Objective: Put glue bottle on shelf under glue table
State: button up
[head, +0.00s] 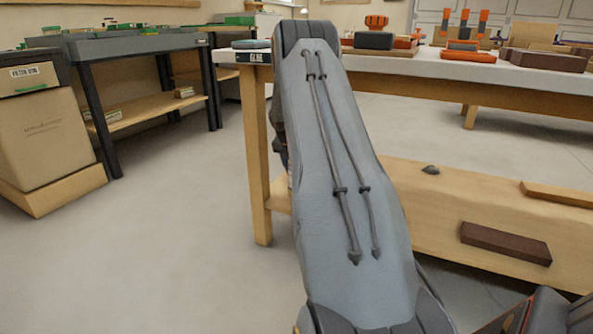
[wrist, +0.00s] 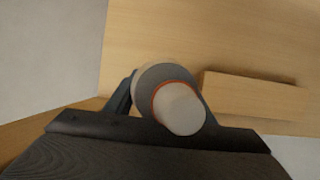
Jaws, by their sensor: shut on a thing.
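The glue table (head: 440,72) has a pale top, wooden legs and a small dark label (head: 252,57) at its left corner. Its wooden shelf (head: 410,232) runs low beneath the top; bare wood, apparently this shelf, fills much of the wrist view (wrist: 230,40). My gripper (wrist: 160,100) is shut on the glue bottle (wrist: 180,108), which shows a whitish round end, an orange ring and a grey part. The bottle is seen nearly end-on over the wood. I cannot tell whether it touches the shelf. In the head view my arm hides gripper and bottle.
On the shelf are a dark brown block (head: 505,243), a wooden board (head: 560,194) and a small grey lump (head: 431,170). A wooden block (wrist: 250,95) lies beside the bottle in the wrist view. A dark-legged table (head: 130,45) and carton (head: 45,135) stand left.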

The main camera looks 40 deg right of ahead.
jog(key=o, duration=1.7)
jog(key=p+v, duration=0.1)
jog(key=v, duration=0.2)
jog(key=p+v, duration=0.2)
jog(key=v, duration=0.1)
jog(key=shift+s+a+f+p, duration=0.1)
jog(key=shift+s+a+p, duration=0.1)
jog(key=shift+a+p, duration=0.15)
jog(key=s+a+p, duration=0.1)
jog(key=a, duration=0.2)
jog(key=s+a+p, duration=0.1)
jog(key=a, duration=0.2)
jog(key=s+a+p, duration=0.1)
jog(key=s+a, duration=0.1)
jog(key=a, duration=0.2)
jog(key=shift+f, duration=0.3)
jog(key=shift+a, duration=0.15)
